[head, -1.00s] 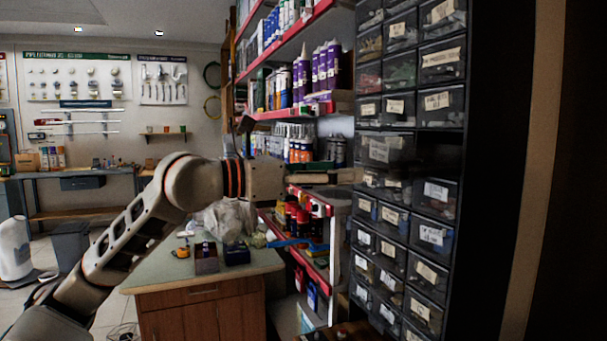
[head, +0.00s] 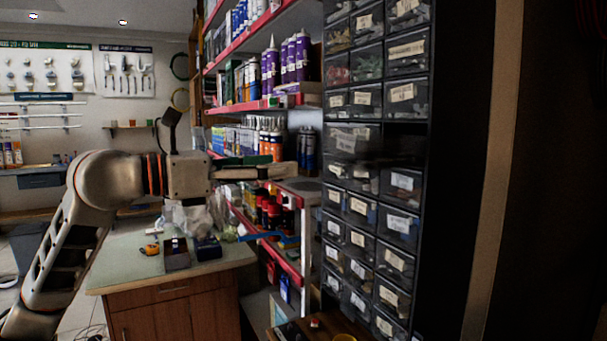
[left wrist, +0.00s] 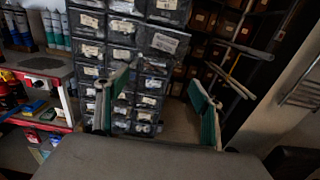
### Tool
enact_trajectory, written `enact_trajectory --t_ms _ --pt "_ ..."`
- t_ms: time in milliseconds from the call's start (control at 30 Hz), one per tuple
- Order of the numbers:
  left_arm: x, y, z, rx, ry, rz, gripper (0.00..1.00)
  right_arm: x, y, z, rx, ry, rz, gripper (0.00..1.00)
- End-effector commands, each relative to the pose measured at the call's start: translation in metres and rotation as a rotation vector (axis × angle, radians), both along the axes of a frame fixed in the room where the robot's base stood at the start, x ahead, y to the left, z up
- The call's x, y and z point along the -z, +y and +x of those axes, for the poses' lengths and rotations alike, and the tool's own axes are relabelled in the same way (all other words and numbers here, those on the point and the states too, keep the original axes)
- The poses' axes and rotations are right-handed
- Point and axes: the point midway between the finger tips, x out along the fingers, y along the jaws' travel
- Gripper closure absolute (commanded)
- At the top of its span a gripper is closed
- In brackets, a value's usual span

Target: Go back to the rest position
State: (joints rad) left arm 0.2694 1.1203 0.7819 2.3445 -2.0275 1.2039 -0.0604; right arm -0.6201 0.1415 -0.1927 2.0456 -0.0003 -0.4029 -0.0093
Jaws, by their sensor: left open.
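My left arm comes in from the left in the head view. Its gripper (head: 280,171) points right, level with the red-edged shelves and just left of the drawer cabinet (head: 375,180). In the left wrist view the two fingers with green inner pads (left wrist: 165,88) stand wide apart with nothing between them. The drawer cabinet also shows in that view (left wrist: 122,55), ahead of the fingers. My right gripper is in neither view.
Red-edged shelves (head: 262,103) with tubes and cans stand behind the gripper. A wooden workbench (head: 125,268) with a plastic bag (head: 190,216), a tape measure (head: 150,249) and small boxes is below. One cabinet slot (head: 403,146) is dark. Floor shows at the far left.

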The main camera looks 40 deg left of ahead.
Motion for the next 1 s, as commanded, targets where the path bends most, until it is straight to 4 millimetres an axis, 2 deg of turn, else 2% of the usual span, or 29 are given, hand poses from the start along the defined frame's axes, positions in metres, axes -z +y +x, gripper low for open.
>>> enact_trajectory --t_ms 267,367,467,600,667,767,867,1000 --pt "0.003 -0.002 0.002 0.011 0.007 -0.012 0.33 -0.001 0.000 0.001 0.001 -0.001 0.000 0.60" --pt "0.021 -0.011 0.009 0.074 0.047 -0.083 0.33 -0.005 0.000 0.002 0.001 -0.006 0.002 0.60" --pt "0.055 -0.031 0.018 0.193 0.121 -0.247 0.33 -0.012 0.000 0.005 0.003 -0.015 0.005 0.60" --pt "0.109 -0.055 0.030 0.353 0.237 -0.621 0.33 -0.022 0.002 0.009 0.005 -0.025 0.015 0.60" --pt "0.133 -0.060 0.035 0.388 0.282 -0.805 0.33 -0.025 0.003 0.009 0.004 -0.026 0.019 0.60" --pt "0.178 -0.060 0.043 0.396 0.355 -1.130 0.33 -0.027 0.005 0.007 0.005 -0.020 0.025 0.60" --pt "0.238 -0.056 0.050 0.334 0.426 -1.463 0.33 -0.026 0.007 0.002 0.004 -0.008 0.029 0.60" --pt "0.335 -0.055 0.047 0.161 0.521 -1.866 0.33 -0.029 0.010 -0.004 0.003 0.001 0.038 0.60"
